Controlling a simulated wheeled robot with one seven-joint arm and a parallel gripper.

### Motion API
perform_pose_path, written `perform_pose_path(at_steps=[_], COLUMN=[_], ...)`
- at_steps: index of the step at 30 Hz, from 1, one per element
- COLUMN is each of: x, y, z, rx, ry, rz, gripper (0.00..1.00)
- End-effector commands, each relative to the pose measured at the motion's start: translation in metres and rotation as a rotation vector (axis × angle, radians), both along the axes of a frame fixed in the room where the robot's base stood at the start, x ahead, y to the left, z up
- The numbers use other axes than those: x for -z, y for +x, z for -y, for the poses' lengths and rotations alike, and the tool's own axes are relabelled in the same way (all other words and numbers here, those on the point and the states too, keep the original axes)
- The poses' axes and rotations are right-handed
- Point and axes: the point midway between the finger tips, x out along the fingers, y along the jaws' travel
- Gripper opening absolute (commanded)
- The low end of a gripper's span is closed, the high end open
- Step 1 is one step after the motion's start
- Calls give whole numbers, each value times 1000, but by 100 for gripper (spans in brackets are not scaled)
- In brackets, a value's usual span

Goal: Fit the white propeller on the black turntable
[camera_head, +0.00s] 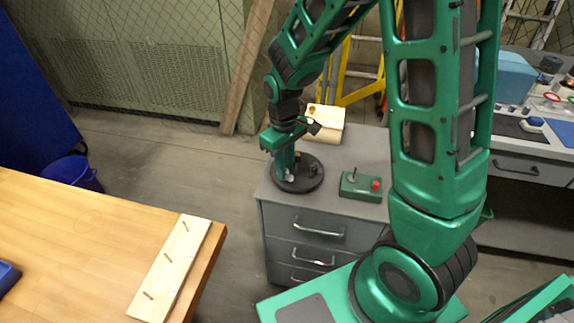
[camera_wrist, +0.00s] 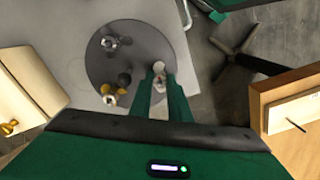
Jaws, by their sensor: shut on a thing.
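The black turntable (camera_head: 313,184) lies on top of the grey drawer cabinet; the wrist view shows it too (camera_wrist: 141,36). My gripper (camera_head: 287,176) points down over its left part in the head view. In the wrist view my gripper (camera_wrist: 160,80) is shut on a small white propeller (camera_wrist: 158,68) near the turntable's edge. I cannot tell whether the propeller touches the turntable or is seated on a post. Other small fittings stand on the turntable: a greyish one (camera_wrist: 110,42), a brass-and-white one (camera_wrist: 110,97) and a dark knob (camera_wrist: 125,79).
A green control box (camera_head: 361,186) with a stick and red button sits right of the turntable. A pale wooden block (camera_head: 325,124) with a brass piece stands behind. A pegged board (camera_head: 165,275) lies on the wooden table (camera_head: 75,235). Floor separates table and cabinet.

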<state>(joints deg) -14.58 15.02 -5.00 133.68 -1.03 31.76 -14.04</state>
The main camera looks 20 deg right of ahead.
Motion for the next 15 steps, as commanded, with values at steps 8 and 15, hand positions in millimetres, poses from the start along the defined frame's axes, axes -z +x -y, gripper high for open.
perform_pose_path(at_steps=[8,15], x=[1,1], y=[0,0], z=[0,0], rx=[0,-1], ry=[0,0], rz=[0,0], gripper=[24,38])
